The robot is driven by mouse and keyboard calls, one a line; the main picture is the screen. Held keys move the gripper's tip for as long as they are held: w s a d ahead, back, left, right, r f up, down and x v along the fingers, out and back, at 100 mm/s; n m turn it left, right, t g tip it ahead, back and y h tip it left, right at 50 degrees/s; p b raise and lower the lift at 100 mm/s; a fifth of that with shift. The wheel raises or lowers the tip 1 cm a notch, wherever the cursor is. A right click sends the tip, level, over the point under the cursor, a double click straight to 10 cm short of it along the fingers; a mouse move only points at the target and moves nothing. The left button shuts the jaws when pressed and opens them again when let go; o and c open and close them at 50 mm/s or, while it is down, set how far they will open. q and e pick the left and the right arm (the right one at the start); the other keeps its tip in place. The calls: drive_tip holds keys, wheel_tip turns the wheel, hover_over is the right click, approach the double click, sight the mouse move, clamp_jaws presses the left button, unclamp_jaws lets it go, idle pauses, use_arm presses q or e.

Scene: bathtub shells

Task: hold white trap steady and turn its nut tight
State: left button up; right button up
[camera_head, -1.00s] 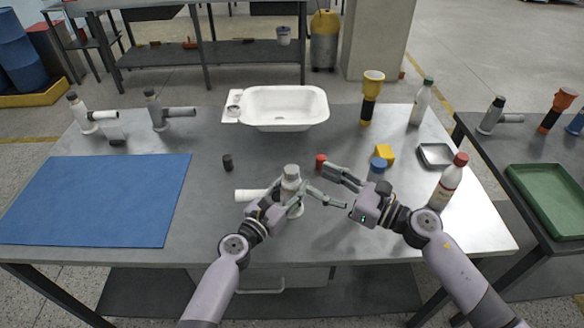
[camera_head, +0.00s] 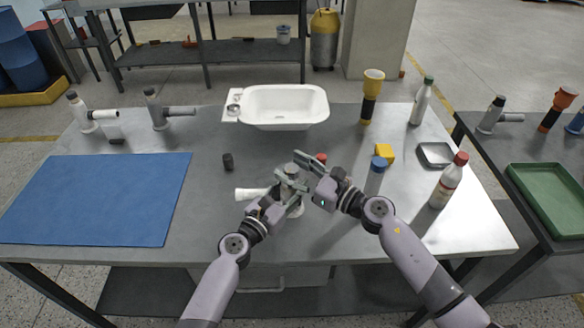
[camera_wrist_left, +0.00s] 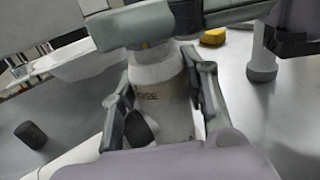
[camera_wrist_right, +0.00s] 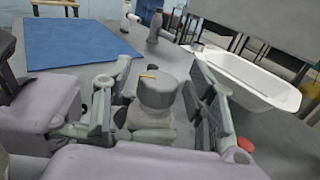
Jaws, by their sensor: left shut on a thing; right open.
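The white trap (camera_head: 294,208) stands upright near the middle of the table, its white side pipe (camera_head: 250,194) pointing left. A grey nut (camera_wrist_right: 158,90) with a small orange mark sits on its top. My left gripper (camera_head: 286,196) is shut on the trap's body below the nut; in the left wrist view its fingers flank the body (camera_wrist_left: 160,90). My right gripper (camera_head: 290,167) is open at the top of the trap. In the right wrist view its fingers (camera_wrist_right: 155,105) stand on both sides of the nut, with gaps visible.
A dark cylinder (camera_head: 228,162) and blue mat (camera_head: 105,200) lie left. A white basin (camera_head: 285,106) is behind. Other traps (camera_head: 88,122) stand back left.

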drive_tip(key=shift+w+a, duration=0.15)
drive_tip(key=shift+a, duration=0.1)
drive_tip(key=shift+c, duration=0.5)
drive_tip(key=c, duration=1.1)
